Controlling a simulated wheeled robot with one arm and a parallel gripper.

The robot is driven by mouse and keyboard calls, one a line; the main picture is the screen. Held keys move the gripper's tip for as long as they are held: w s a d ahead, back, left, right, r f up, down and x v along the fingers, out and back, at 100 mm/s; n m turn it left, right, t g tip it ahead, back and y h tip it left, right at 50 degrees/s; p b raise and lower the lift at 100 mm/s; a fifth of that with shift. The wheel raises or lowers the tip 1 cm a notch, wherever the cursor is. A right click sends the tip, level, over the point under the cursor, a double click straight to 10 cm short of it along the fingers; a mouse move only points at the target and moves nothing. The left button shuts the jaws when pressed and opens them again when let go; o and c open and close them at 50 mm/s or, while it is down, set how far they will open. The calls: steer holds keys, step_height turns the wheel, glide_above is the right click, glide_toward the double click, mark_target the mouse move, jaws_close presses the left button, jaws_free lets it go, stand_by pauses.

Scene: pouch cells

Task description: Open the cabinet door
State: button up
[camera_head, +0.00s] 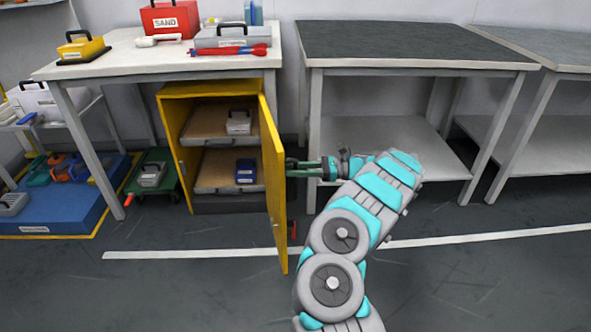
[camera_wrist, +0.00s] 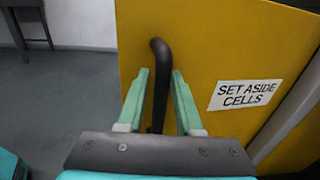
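The yellow cabinet (camera_head: 170,150) stands under the left workbench. Its door (camera_head: 272,185) is hinged at the right and stands wide open, swung out toward the camera. My gripper (camera_head: 300,167) is at the door's outer face, on its right side. In the wrist view, the door (camera_wrist: 222,45) carries a "SET ASIDE CELLS" label (camera_wrist: 245,95) and a black bar handle (camera_wrist: 160,75). My gripper's two teal fingers (camera_wrist: 158,80) are apart, one on each side of the handle, with gaps showing. Whether either finger touches the handle cannot be told.
Two shelves in the cabinet hold a white case (camera_head: 238,122) and a dark blue case (camera_head: 246,171). A green cart (camera_head: 152,178) stands left of the cabinet. The dark-topped bench (camera_head: 400,45) stands right, behind my arm. The floor in front is mostly clear.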

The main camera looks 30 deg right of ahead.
steer(key=b+v, duration=0.1)
steer(key=v, duration=0.6)
steer(key=shift+s+d, duration=0.15)
steer(key=shift+d, duration=0.1)
stand_by(0.3)
steer(key=shift+s+d, duration=0.1)
steer(key=shift+d, duration=0.05)
stand_by(0.6)
